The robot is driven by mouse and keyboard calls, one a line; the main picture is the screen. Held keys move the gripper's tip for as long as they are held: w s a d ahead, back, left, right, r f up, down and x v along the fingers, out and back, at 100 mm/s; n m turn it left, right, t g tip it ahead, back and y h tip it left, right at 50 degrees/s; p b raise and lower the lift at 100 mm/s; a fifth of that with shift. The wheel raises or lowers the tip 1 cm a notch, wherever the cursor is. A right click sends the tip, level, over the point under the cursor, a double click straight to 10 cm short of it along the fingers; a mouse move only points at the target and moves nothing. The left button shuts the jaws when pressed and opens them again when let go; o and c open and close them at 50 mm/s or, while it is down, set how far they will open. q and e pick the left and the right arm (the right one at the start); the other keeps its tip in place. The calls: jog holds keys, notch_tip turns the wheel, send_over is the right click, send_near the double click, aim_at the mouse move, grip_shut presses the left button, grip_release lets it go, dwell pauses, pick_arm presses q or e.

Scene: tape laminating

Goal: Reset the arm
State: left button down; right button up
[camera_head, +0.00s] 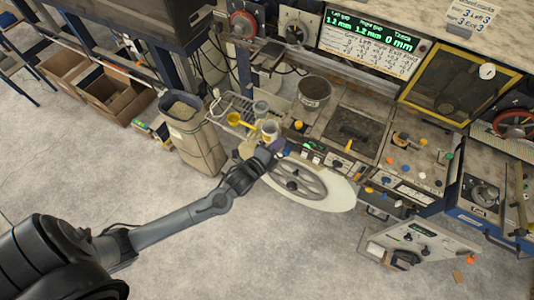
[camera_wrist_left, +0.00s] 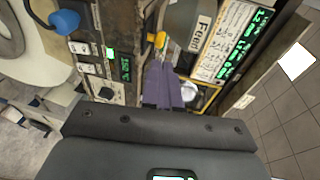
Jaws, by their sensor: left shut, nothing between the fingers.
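My left arm reaches in from the lower left of the head view. Its gripper (camera_head: 278,146) is over the front edge of the machine bench, just behind the spoked handwheel (camera_head: 318,184). In the left wrist view the purple fingers (camera_wrist_left: 163,72) are together with nothing visible between them. A yellow knob or handle (camera_wrist_left: 160,40) shows just beyond the fingertips; I cannot tell if they touch. My right gripper is in neither view.
A bin (camera_head: 197,140) stands left of the gripper. The floor (camera_head: 235,255) in front is clear.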

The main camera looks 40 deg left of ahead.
pick_arm(q)
jog(key=s+d+r+n+g+p, duration=0.1)
jog(key=s+n+g, duration=0.3)
jog(key=s, duration=0.4)
jog(key=s+d+r+n+g+p, duration=0.2)
jog(key=s+r+n+g+p, duration=0.2)
jog(key=s, duration=0.5)
jog(key=s+d+r+n+g+p, duration=0.2)
jog(key=s+r+n+g+p, duration=0.1)
jog(key=s+n, duration=0.4)
jog(key=shift+s+g, duration=0.7)
jog(key=shift+s, duration=0.15)
